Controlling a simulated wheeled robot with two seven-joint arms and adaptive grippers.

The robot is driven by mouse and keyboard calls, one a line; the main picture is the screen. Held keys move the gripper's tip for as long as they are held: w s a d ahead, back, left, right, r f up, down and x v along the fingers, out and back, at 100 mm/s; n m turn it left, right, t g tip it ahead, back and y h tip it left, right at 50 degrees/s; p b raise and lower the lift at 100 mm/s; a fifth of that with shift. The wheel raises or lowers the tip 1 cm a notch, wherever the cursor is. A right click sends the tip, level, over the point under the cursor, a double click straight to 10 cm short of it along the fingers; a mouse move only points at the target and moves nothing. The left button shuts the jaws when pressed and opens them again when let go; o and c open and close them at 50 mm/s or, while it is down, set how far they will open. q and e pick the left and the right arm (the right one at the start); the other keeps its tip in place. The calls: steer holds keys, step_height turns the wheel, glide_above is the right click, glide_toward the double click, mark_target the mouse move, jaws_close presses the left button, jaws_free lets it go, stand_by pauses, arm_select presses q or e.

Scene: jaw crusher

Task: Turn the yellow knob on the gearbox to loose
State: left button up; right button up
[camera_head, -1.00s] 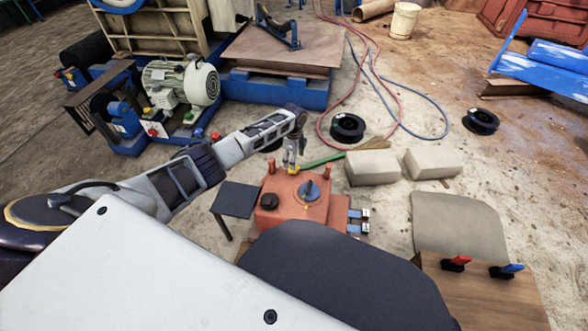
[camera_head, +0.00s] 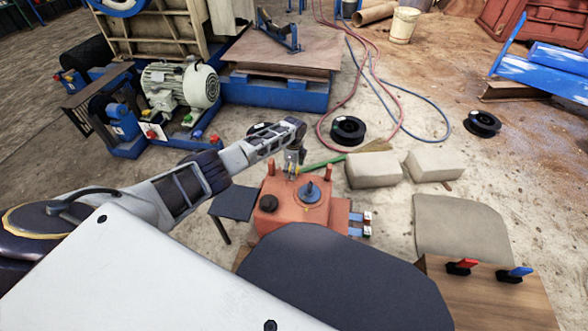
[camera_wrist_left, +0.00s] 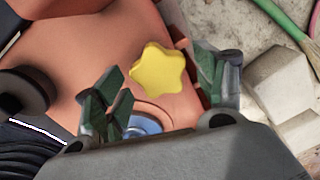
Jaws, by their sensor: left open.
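The gearbox (camera_head: 280,215) is an orange-red box with a blue round part (camera_head: 309,192) and a black cap (camera_head: 268,203) on top. The yellow knob (camera_wrist_left: 160,70) is star-shaped and shows clearly in the left wrist view, on the orange surface. My left gripper (camera_wrist_left: 163,90) is open, with one green-padded finger on each side of the knob; I cannot tell whether either finger touches it. In the head view my left gripper (camera_head: 292,170) points down over the gearbox's far edge and mostly hides the knob. My right gripper is not in view.
Two pale blocks (camera_head: 373,168) and a green-handled brush (camera_head: 322,162) lie behind and right of the gearbox. A dark small table (camera_head: 234,203) stands at its left. A wooden board with red and blue levers (camera_head: 480,290) is at the lower right. Black reels (camera_head: 348,130) lie on the sandy floor.

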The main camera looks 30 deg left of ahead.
arm_select(q)
steer(key=c, duration=1)
steer(key=shift+c, duration=0.2)
